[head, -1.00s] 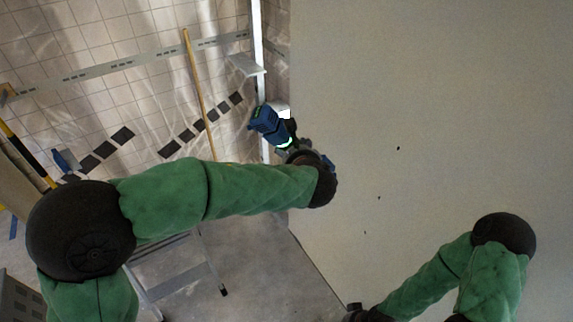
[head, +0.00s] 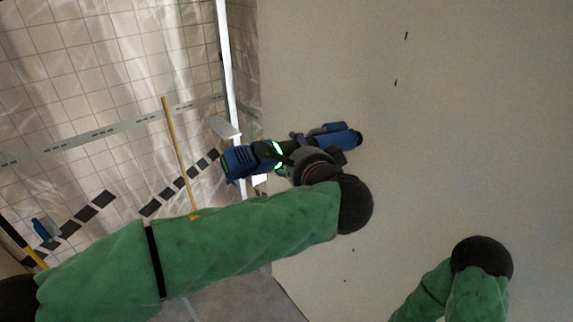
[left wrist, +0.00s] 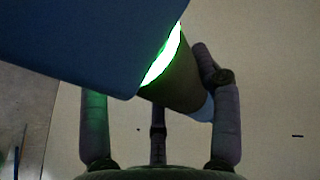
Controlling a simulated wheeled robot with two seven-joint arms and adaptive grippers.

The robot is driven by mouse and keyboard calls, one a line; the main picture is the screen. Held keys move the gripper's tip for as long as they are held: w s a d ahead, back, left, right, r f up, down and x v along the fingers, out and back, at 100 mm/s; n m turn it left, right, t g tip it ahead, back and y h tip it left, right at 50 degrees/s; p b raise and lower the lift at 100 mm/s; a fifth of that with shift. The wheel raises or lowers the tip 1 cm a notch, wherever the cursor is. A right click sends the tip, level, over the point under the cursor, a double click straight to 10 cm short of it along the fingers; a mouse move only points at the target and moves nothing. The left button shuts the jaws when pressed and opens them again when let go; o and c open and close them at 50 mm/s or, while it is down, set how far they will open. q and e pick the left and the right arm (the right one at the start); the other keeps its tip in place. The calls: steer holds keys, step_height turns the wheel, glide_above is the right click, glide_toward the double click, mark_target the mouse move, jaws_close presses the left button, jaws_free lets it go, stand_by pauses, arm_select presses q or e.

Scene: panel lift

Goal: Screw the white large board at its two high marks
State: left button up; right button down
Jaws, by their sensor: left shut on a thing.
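The white large board (head: 450,130) fills the right of the head view as a pale upright sheet. Small dark marks show on it: an upper pair, with one mark (head: 406,36) above another (head: 395,82), and a lower pair, including one mark (head: 352,250). My left gripper (head: 300,152) is shut on a blue and black power screwdriver (head: 238,163) with a lit green band. The tool lies across the front of the board, its nose to the right, below and left of the upper marks. The tool (left wrist: 80,40) also crosses the left wrist view. My right gripper is out of the head view.
A metal stud (head: 228,65) stands along the board's left edge. To its left are a tiled wall (head: 80,70), a metal rail (head: 100,135) and a leaning wooden pole (head: 178,150). My right arm is at the lower right, before the board.

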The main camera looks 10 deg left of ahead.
arm_select(q)
steer(key=d+r+n+p, duration=0.1)
steer(key=d+r+p, duration=0.1)
steer(key=r, duration=0.3)
steer(key=s+d+r+n+p, duration=0.1)
steer(key=d+r+p, duration=0.2)
steer(key=r+p, duration=0.2)
steer(key=shift+s+d+r+t, duration=0.2)
steer(key=shift+d+r+t, duration=0.15)
steer(key=shift+r, duration=0.25)
steer(key=shift+b, duration=0.3)
steer(key=shift+w+d, duration=0.15)
steer(key=shift+d, duration=0.05)
stand_by(0.7)
steer(key=shift+w+d+r+t, duration=0.2)
steer(key=shift+w+d+t, duration=0.05)
steer(key=shift+w+d, duration=0.25)
stand_by(3.0)
